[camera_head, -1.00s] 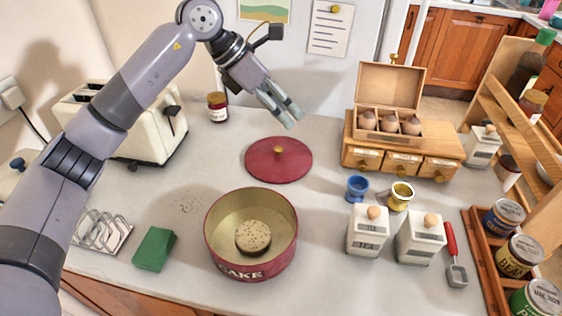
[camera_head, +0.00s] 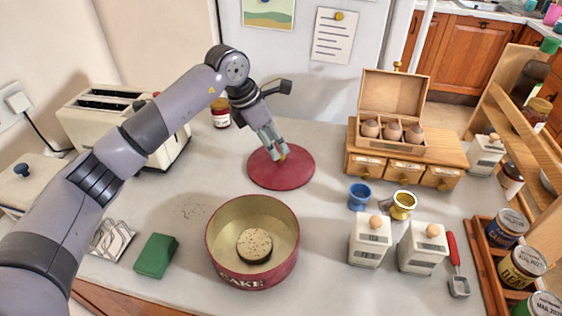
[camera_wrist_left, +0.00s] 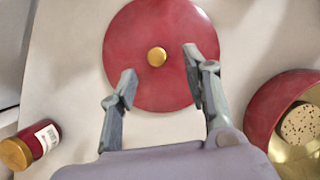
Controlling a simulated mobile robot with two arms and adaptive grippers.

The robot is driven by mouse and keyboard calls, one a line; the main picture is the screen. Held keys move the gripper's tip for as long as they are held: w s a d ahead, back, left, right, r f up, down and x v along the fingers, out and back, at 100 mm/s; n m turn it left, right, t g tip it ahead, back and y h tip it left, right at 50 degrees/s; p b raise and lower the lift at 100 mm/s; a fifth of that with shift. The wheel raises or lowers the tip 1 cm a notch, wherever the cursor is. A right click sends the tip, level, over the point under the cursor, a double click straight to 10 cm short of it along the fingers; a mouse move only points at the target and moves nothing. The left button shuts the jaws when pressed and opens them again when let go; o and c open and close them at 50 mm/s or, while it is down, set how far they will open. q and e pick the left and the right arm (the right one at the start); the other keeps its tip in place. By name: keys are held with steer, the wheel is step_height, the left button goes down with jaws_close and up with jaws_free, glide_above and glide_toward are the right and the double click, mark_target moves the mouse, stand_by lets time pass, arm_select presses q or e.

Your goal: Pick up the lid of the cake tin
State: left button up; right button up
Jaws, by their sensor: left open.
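The round dark red lid (camera_head: 290,174) lies flat on the worktop behind the cake tin (camera_head: 268,272). Its small gold knob (camera_wrist_left: 157,56) shows at the lid's centre in the left wrist view. My left gripper (camera_head: 279,156) is open and points down over the lid. In the left wrist view its two fingertips (camera_wrist_left: 160,62) are spread either side of the knob, with clear gaps to it. In the head view the fingers partly hide the knob. The tin stands open with a speckled round cake (camera_head: 254,245) inside. My right gripper is not in view.
A wooden egg box and drawers (camera_head: 403,160), blue cup (camera_head: 359,196) and white canisters (camera_head: 370,240) stand to the right. A green block (camera_head: 155,255) lies left of the tin.

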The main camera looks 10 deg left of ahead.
mark_target(281, 161)
arm_select(q)
steer(key=p+x, duration=0.1)
steer(key=x, duration=0.3)
steer(key=shift+w+a+f+p, duration=0.1)
steer(key=shift+a+f+p, duration=0.1)
steer(key=shift+p, duration=0.15)
steer(key=shift+w+d+f, duration=0.2)
steer(key=shift+f, duration=0.3)
steer(key=shift+c, duration=0.5)
jaws_close()
steer(key=shift+r, duration=0.1)
